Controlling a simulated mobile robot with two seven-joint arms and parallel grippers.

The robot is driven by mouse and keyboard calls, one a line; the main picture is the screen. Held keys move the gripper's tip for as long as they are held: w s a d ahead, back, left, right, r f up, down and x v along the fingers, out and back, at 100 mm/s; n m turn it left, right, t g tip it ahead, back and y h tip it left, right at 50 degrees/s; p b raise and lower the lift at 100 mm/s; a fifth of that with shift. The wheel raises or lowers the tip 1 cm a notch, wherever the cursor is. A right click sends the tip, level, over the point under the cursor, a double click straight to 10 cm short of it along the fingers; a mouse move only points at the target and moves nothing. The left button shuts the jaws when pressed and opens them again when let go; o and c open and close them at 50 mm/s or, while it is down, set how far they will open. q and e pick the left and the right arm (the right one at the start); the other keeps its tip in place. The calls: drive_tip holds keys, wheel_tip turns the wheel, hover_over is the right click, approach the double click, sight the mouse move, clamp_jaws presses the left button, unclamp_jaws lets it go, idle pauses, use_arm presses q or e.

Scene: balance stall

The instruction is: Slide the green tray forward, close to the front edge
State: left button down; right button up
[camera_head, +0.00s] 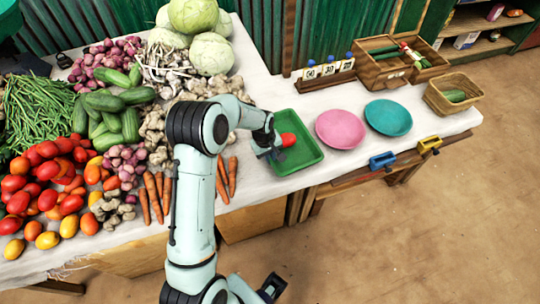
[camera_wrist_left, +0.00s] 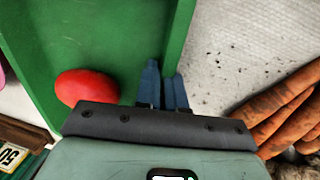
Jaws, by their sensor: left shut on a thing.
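The green tray (camera_head: 311,155) lies on the white-covered stall table, its near side close to the table's front edge. A red tomato (camera_head: 288,140) is inside it. My left gripper (camera_head: 273,154) is at the tray's left wall. In the left wrist view, its blue fingers (camera_wrist_left: 164,88) are shut on the green tray wall (camera_wrist_left: 180,42), one on each side. The tomato (camera_wrist_left: 86,87) lies inside the tray, apart from the fingers. My right gripper (camera_head: 272,288) shows low in the head view, away from the table; its opening is unclear.
A pink plate (camera_head: 340,129) and a teal plate (camera_head: 388,118) stand right of the tray. Carrots (camera_head: 223,180) lie to its left, with vegetable heaps beyond. Blue (camera_head: 382,161) and yellow (camera_head: 429,145) clamp-like pieces sit on the front edge. A number-card rack (camera_head: 325,78) stands behind.

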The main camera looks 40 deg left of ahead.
use_arm(q)
drive_tip(key=shift+s+d, duration=0.2)
drive_tip(key=shift+d, duration=0.15)
use_arm(e)
drive_tip(key=shift+s+d, duration=0.15)
drive_tip(key=shift+d, duration=0.2)
use_arm(q)
drive_tip(key=c, duration=1.2)
unclamp_jaws()
drive_tip(key=shift+o, duration=0.2)
wheel_tip(320, 180, up, 13)
drive_tip(key=s, duration=0.1)
drive_tip(key=shift+s+a+r+p, duration=0.15)
drive_tip(key=shift+s+a+p, duration=0.2)
drive_tip(key=shift+a, duration=0.1)
use_arm(e)
drive_tip(key=shift+r, duration=0.4)
